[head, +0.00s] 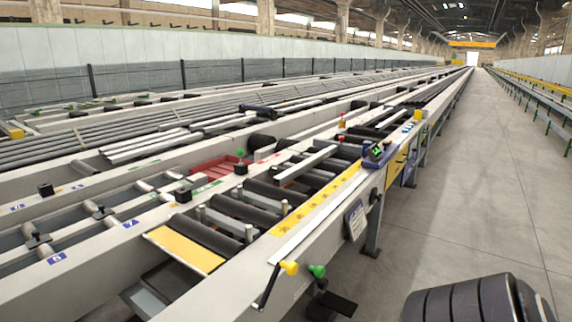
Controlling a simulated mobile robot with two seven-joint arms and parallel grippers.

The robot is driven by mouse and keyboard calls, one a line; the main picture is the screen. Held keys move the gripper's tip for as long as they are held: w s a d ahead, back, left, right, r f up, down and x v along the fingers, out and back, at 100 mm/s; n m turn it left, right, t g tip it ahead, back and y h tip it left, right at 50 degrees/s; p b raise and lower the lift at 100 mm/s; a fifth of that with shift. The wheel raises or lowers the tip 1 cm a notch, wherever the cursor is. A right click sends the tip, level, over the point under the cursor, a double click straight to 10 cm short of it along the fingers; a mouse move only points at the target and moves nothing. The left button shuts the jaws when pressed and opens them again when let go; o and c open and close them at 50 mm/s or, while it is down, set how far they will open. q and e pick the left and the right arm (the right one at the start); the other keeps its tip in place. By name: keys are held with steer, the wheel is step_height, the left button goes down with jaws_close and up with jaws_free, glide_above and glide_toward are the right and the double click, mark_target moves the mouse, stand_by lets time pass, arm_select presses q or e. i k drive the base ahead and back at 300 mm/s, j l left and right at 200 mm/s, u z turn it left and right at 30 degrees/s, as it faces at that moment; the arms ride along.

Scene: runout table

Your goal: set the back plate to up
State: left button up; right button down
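The runout table (290,240) runs from the lower left into the distance, with black rollers (207,237) across its near part. A flat yellow plate (187,250) lies at the near end of these rollers. A red plate (213,170) lies low on the far side of the rollers. I cannot tell for certain which part is the back plate, or whether it is up or down. A yellow-knobbed lever (289,268) and a green-knobbed lever (317,271) stand at the table's near side. Neither of my grippers is in view.
A control box with a green-lit face (377,152) sits on the table's side rail. A sign (355,220) hangs below the rail. Grey floor (480,190) is open on the right. A dark, banded round shape (478,300) fills the lower right.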

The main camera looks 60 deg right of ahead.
mark_target(203, 262)
steer(key=z, duration=1.6)
